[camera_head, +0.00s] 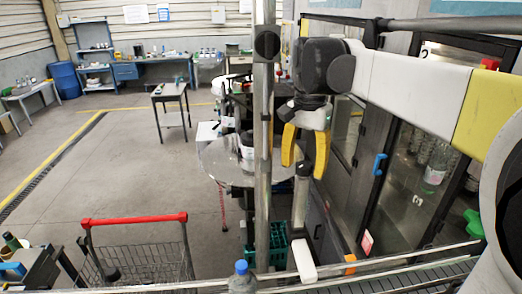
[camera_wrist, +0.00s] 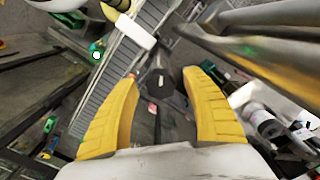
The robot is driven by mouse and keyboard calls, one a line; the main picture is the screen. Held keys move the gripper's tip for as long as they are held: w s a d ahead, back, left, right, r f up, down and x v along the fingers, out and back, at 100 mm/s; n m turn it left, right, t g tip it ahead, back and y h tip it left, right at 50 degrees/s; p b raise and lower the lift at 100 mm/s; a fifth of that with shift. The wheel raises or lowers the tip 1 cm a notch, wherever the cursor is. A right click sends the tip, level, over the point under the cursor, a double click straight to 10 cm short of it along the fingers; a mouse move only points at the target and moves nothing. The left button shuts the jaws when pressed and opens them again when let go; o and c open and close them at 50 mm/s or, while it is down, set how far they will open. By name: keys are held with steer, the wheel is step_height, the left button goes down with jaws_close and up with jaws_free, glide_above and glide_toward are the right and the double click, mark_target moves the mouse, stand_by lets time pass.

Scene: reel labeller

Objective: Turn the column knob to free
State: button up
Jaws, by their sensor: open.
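A steel column (camera_head: 263,165) stands upright left of my gripper in the head view. A round black knob (camera_head: 266,45) sits high on it; I cannot read its setting or tell whether it is the named column knob. My gripper (camera_head: 304,166) points down right of the column, its two yellow fingers apart and empty. A shorter grey post (camera_head: 301,195) with a white block (camera_head: 303,260) stands below the fingers. In the wrist view, my gripper (camera_wrist: 163,76) is open above a dark part (camera_wrist: 158,85), apparently well below the fingertips; its shape is unclear.
A round metal plate (camera_head: 222,164) lies left of the column. A conveyor (camera_head: 400,279) runs along the bottom right. A glass-doored cabinet (camera_head: 410,185) stands at the right. A red-handled cart (camera_head: 140,262) is at lower left. The floor at left is largely clear.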

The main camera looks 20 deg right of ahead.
steer(key=shift+f, duration=0.15)
steer(key=c, duration=1.2)
